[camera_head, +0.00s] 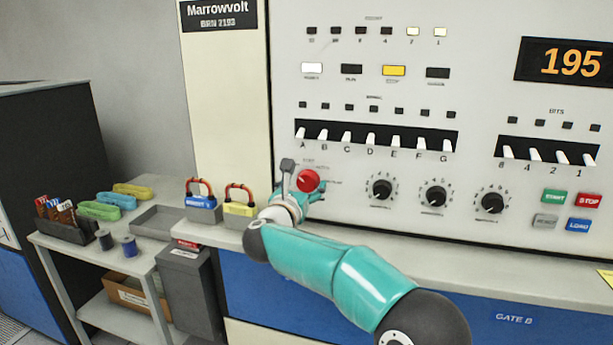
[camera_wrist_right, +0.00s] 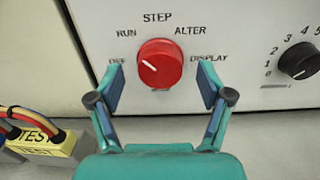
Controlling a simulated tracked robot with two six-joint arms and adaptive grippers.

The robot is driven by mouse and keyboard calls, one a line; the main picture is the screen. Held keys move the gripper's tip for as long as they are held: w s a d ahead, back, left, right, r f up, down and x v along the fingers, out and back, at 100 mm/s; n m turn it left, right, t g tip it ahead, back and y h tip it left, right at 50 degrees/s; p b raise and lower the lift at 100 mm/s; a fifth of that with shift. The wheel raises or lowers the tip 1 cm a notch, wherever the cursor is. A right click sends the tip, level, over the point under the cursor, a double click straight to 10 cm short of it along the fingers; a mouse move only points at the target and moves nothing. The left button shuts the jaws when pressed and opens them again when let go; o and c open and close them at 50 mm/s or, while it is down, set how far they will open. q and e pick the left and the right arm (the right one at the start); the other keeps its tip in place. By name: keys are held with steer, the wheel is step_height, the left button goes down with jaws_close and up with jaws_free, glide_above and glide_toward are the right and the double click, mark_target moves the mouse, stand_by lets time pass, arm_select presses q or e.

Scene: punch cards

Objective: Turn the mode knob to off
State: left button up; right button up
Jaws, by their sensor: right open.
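The mode knob is red and round with a white pointer line; it shows on the panel in the head view (camera_head: 308,180) and at the centre of the right wrist view (camera_wrist_right: 160,64). Labels OFF, RUN, STEP, ALTER and DISPLAY arc around it. The line slants to the upper left, on the OFF and RUN side; which of the two it marks is hard to tell. My right gripper (camera_wrist_right: 161,84) is open, one finger on each side of the knob, with gaps visible. In the head view the gripper (camera_head: 300,184) partly covers the knob's surroundings. My left gripper is out of view.
Black numbered dials (camera_head: 381,188) stand right of the knob, with white lever switches (camera_head: 371,139) above. Two padlock-like blocks, blue (camera_head: 202,203) and yellow (camera_head: 240,208), sit on the ledge to the left. A side table (camera_head: 130,262) holds cards, spools and coloured loops.

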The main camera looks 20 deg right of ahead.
steer(key=shift+x, duration=0.95)
steer(key=c, duration=1.1)
steer(key=shift+c, duration=0.2)
steer(key=shift+n, duration=0.4)
steer(key=n, duration=0.3)
steer(key=shift+a, duration=0.1)
steer(key=shift+a+f+n+p, duration=0.15)
steer(key=shift+n+p, duration=0.55)
steer(key=shift+n, duration=2)
